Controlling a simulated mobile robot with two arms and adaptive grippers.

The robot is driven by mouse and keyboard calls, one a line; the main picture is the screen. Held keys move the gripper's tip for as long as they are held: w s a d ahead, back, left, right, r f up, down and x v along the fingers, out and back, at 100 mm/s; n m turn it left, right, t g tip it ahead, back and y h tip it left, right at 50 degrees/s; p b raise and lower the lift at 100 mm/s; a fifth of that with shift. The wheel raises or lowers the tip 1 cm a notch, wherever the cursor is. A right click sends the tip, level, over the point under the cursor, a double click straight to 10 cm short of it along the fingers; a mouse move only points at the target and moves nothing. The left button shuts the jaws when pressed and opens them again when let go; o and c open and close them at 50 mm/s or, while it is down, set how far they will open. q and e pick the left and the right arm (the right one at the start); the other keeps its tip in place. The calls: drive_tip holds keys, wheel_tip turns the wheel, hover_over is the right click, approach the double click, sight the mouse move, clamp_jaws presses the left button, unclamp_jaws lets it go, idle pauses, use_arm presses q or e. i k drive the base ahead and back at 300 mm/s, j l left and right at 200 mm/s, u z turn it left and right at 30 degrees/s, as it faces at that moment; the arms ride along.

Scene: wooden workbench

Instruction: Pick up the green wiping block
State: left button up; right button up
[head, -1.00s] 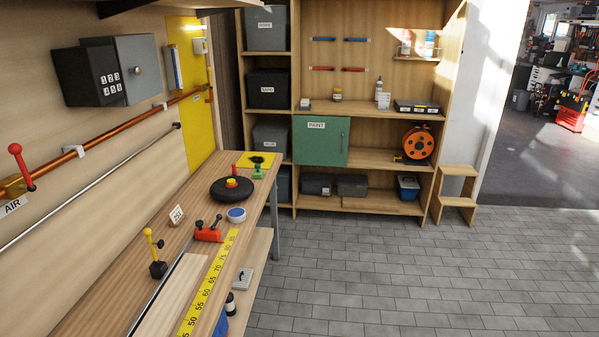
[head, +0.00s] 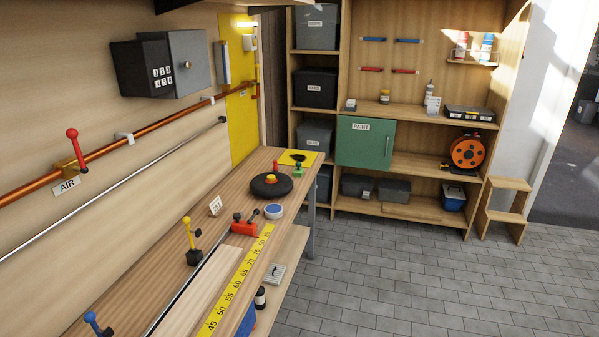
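A small green item (head: 298,170) stands at the far end of the workbench (head: 217,227), by the front edge of a yellow plate with a dark hole (head: 297,157). It is too small to tell whether it is the wiping block. A pale grey block-like item (head: 275,273) lies on the lower shelf under the bench; it does not look green. No other loose green block shows. Neither of my grippers is in view.
On the bench are a black disc (head: 271,187), a blue-white roll (head: 274,211), a red tool (head: 244,228), a yellow-handled lever (head: 190,242), a blue-handled lever (head: 97,324) and a yellow ruler strip (head: 237,282). A green PAINT cabinet (head: 365,143) is on the shelving. The tiled floor (head: 400,285) at right is clear.

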sight(298, 172)
drive_tip(key=i+l+u, duration=0.1)
drive_tip(key=u, duration=0.2)
drive_tip(key=i+l+u, duration=0.1)
drive_tip(key=u, duration=0.25)
drive_tip(key=i+l+u, duration=0.1)
drive_tip(key=l, duration=0.25)
drive_tip(key=i+l+u, duration=0.15)
drive_tip(key=l, duration=0.2)
drive_tip(key=i+l+u, duration=0.1)
drive_tip(key=l, duration=0.25)
drive_tip(key=i+l+u, duration=0.1)
drive_tip(key=l, duration=0.3)
drive_tip(key=i+l+u, duration=0.1)
drive_tip(key=i+l, duration=0.15)
drive_tip(key=l, duration=0.15)
